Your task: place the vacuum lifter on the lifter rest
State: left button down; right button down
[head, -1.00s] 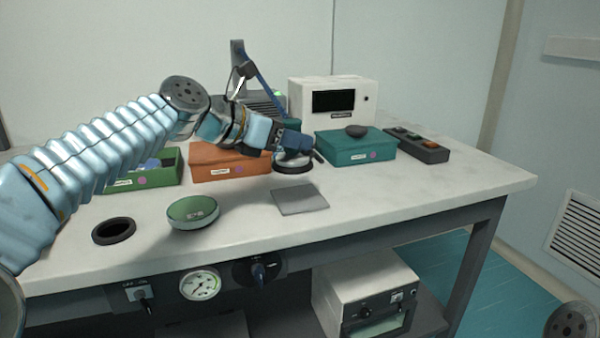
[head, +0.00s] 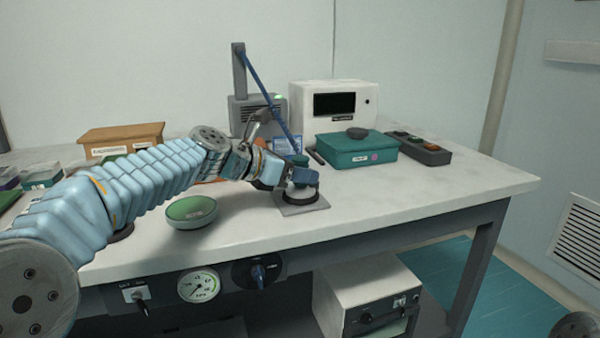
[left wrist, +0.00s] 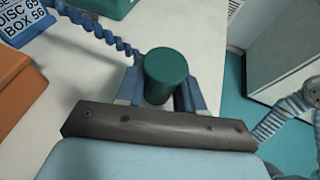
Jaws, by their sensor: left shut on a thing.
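The vacuum lifter (head: 300,194) has a dark round cup, a blue body and a green handle top. My left gripper (head: 284,178) is shut on it and holds it upright over a grey square plate (head: 313,208), which looks like the lifter rest. The cup hides most of the plate; I cannot tell whether it touches it. In the left wrist view the lifter's green top (left wrist: 166,72) sits between the fingers of my left gripper (left wrist: 160,95), with a coiled blue hose beside it. My right gripper is out of view.
A green round dish (head: 190,212) stands left of the plate. A teal box (head: 357,152) with a dark object on its lid is behind right, next to a dark tray (head: 424,151). A white instrument (head: 333,103) stands behind. The table (head: 430,187) is clear to the right.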

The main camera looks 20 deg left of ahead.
pick_arm(q)
jog(key=c, duration=0.7)
grip_release()
jog(key=shift+f, duration=0.1)
jog(key=shift+s+a+r, duration=0.1)
jog(key=shift+r, duration=0.2)
jog(key=v, duration=1.1)
jog(key=shift+s+a+p, duration=0.25)
jog(key=shift+p, duration=0.15)
jog(key=shift+r, duration=0.1)
